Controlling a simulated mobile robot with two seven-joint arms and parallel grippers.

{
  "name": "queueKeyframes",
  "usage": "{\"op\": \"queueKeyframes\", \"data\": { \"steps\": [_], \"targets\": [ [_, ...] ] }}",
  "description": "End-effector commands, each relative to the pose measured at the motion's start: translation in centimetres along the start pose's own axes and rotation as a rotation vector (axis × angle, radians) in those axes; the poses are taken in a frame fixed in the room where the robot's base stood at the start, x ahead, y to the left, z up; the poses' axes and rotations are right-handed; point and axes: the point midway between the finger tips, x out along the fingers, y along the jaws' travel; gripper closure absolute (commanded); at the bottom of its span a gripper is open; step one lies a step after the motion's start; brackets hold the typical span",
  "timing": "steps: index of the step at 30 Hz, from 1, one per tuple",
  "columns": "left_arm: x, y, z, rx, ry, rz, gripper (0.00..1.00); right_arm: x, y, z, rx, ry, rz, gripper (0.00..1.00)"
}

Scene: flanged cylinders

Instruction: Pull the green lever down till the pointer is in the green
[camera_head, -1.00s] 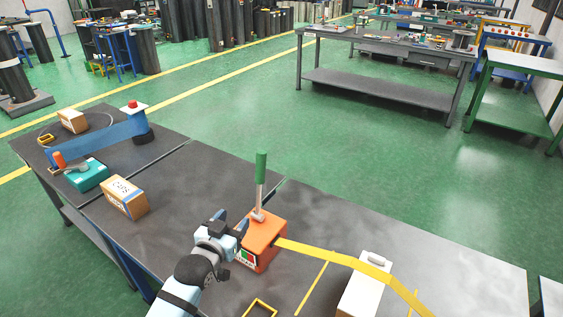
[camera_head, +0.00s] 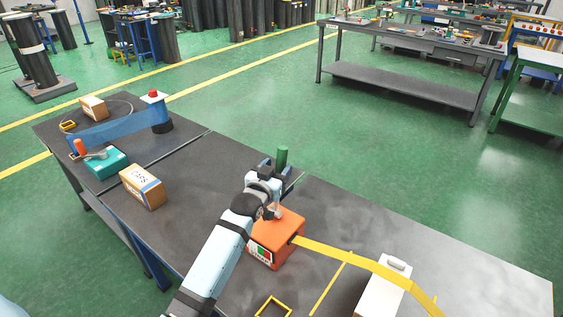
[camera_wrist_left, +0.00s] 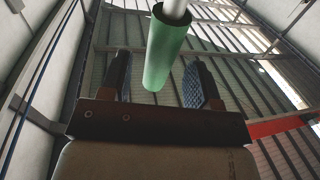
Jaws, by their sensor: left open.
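The lever's green handle (camera_head: 282,157) stands upright above the orange box (camera_head: 283,244). The lower rod is largely hidden by my left gripper (camera_head: 276,170), which is raised at the handle. In the left wrist view the green handle (camera_wrist_left: 165,50) shows between the two open fingers (camera_wrist_left: 160,82), with a gap on either side; I cannot tell whether it lies fully between them in depth. A small red, white and green dial (camera_head: 262,253) is on the box's front; its pointer is too small to make out. My right gripper is not in view.
A yellow strip (camera_head: 340,254) runs from the orange box to a white box (camera_head: 382,292) on the right. A yellow frame (camera_head: 273,307) lies in front. A cardboard box (camera_head: 142,187) and teal box (camera_head: 106,162) stand left. The dark bench (camera_head: 450,265) is clear at far right.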

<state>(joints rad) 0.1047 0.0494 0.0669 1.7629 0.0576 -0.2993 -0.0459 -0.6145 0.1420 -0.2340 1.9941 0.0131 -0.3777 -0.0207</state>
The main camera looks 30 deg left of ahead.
Motion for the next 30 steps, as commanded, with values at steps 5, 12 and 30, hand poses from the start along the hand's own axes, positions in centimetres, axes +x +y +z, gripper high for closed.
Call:
{"op": "queueKeyframes", "data": {
  "steps": [5, 12, 30],
  "targets": [
    [2.4, 0.0, 0.0, 0.0, -0.001, 0.0, 0.43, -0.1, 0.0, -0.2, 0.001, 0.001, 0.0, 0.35],
    [3.2, 0.0, 0.0, 0.0, -0.001, 0.0, 0.43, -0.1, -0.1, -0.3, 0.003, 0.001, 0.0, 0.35],
    [2.7, -0.1, 0.3, -0.004, 0.022, -0.001, 1.0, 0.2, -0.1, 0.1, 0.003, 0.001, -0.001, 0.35]
  ]
}}
